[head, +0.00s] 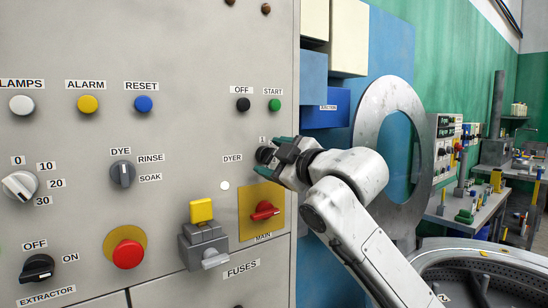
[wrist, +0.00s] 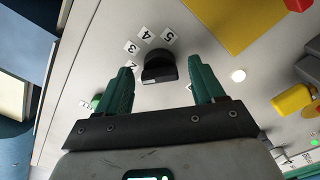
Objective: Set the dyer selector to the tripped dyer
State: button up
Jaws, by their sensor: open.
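The dyer selector is a black rotary knob (head: 263,155) on the grey panel, right of the label DYER (head: 232,158). In the wrist view the knob (wrist: 159,66) sits between and just beyond the fingertips. Number tags, with 5 (wrist: 169,36) and 4 (wrist: 147,33) legible, fan around it, inverted in that view. My gripper (head: 284,150) is at the panel's right edge, its green fingers open, one on each side of the knob. In the wrist view the open gripper (wrist: 162,70) is empty. I cannot tell which number the knob points to, nor which dyer is tripped.
A red MAIN switch (head: 265,210) on a yellow plate is just below the selector. OFF (head: 243,104) and START (head: 275,105) buttons sit above. A fuse block (head: 204,244) with a yellow top projects at lower left. A large metal ring (head: 364,120) stands behind my arm.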

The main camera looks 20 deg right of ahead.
jog(key=c, duration=1.1)
jog(key=shift+o, duration=0.2)
